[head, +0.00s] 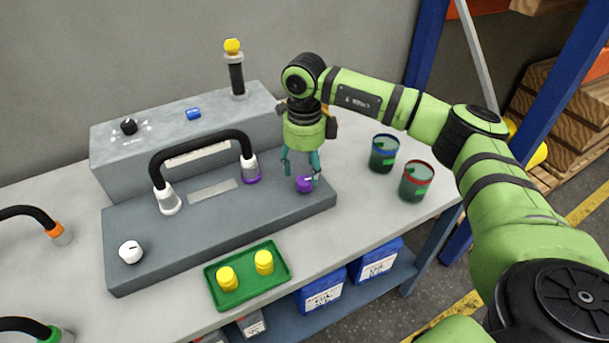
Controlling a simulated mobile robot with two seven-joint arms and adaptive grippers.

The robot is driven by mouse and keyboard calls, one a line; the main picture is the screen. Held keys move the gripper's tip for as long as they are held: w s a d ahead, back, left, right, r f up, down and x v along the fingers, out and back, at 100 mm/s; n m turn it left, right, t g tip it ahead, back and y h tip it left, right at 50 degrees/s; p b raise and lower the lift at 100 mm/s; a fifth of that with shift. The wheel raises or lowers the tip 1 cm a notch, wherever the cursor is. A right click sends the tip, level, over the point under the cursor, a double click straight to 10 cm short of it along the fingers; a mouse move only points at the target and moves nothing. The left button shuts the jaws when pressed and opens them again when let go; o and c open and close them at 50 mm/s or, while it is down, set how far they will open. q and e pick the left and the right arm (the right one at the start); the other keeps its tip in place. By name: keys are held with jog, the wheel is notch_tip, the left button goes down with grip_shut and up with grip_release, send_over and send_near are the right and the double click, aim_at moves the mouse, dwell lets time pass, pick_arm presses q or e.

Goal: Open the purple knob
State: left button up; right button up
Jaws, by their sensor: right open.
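The purple knob (304,185) sits near the right end of the top face of the grey console (190,243). My right gripper (301,176) points down over it, its teal fingers apart. One finger is at the knob's right side, and the other is to the left and a little above. I cannot tell whether either finger touches the knob. A black hose (202,146) links a white connector (168,202) and a purple-ringed connector (250,171) on the console. A white knob (131,251) is at the console's left end. My left gripper is not in view.
A green tray (212,292) with two yellow pieces lies in front of the console. Two dark cups, blue-rimmed (382,153) and red-rimmed (416,181), stand to the right. A raised box (166,137) with a yellow-topped post (236,73) is behind.

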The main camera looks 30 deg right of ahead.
aim_at(305, 180)
notch_tip(305, 180, up, 8)
jog(key=shift+r, duration=0.15)
dwell(0.6)
